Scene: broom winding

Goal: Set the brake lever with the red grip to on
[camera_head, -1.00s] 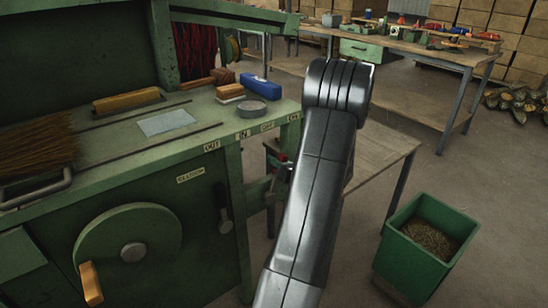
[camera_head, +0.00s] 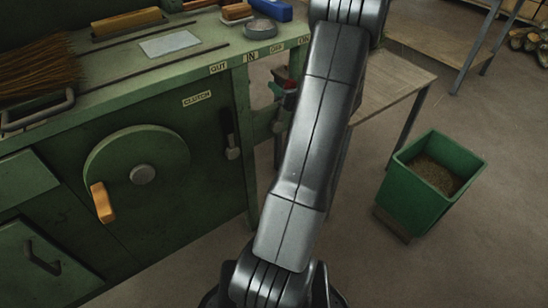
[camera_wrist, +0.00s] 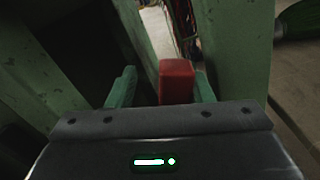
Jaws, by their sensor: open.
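The red grip (camera_wrist: 176,82) of the brake lever stands upright in the wrist view, between the two green fingers of my gripper (camera_wrist: 160,88). The fingers are spread, with the grip closer to the right finger. I cannot tell whether either finger touches it. The lower part of the lever is hidden behind the gripper body. In the head view a small patch of red (camera_head: 292,86) shows beside the bench's right end, left of my arm, which hides most of that area. The OFF label (camera_head: 276,48) and ON label (camera_head: 305,39) sit on the bench edge above it.
The green machine (camera_head: 210,165) has a handwheel (camera_head: 140,150) and a dark clutch lever (camera_head: 231,140). A wooden side table (camera_head: 395,85) and a green bin (camera_head: 420,190) stand to the right. In the wrist view, green frame posts (camera_wrist: 235,50) flank the grip closely.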

